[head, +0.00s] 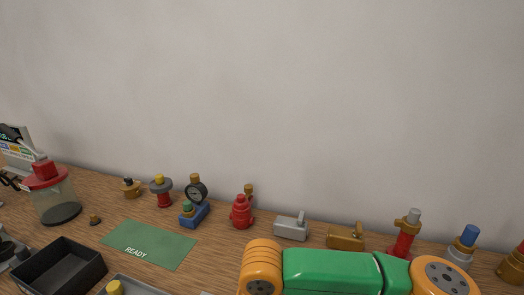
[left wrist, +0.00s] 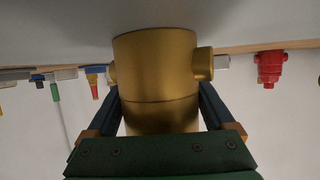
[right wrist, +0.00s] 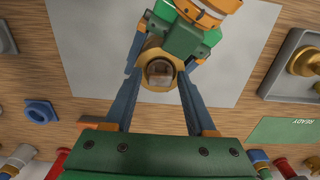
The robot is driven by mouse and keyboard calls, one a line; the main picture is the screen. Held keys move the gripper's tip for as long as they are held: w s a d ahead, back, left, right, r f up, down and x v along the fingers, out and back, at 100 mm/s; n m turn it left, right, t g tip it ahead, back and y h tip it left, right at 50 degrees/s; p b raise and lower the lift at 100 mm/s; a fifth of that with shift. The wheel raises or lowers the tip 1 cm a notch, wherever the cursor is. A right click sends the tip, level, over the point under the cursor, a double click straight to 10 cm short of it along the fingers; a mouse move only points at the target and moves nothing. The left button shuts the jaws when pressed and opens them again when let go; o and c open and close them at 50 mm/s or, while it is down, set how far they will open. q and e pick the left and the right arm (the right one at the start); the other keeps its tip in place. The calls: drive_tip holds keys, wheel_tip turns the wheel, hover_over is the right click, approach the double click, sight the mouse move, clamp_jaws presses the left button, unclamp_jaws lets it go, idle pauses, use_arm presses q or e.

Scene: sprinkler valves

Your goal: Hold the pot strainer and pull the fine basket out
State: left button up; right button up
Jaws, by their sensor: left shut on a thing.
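The brass pot strainer (left wrist: 158,65), a thick cylinder with a side stub, stands between the fingers of my left gripper (left wrist: 160,108), which is shut on it. In the right wrist view the strainer (right wrist: 151,54) shows end-on, with a round grey-brown centre (right wrist: 159,72) that may be the fine basket. My right gripper (right wrist: 160,88) is open, its two blue fingers on either side of that end. I cannot tell whether they touch it. The head view shows neither gripper's fingers nor the strainer.
A green READY mat (head: 150,244), a black tray (head: 60,270) and a red-lidded clear jar (head: 52,198) are at the left. Several valves and a gauge (head: 196,192) line the wall. A grey tray (right wrist: 272,82) holds brass parts. My arm covers the front of the table.

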clamp_jaws()
idle(1.1)
drive_tip(key=shift+r, duration=3)
use_arm(q)
drive_tip(key=o, duration=1.3)
drive_tip(key=shift+a, duration=0.1)
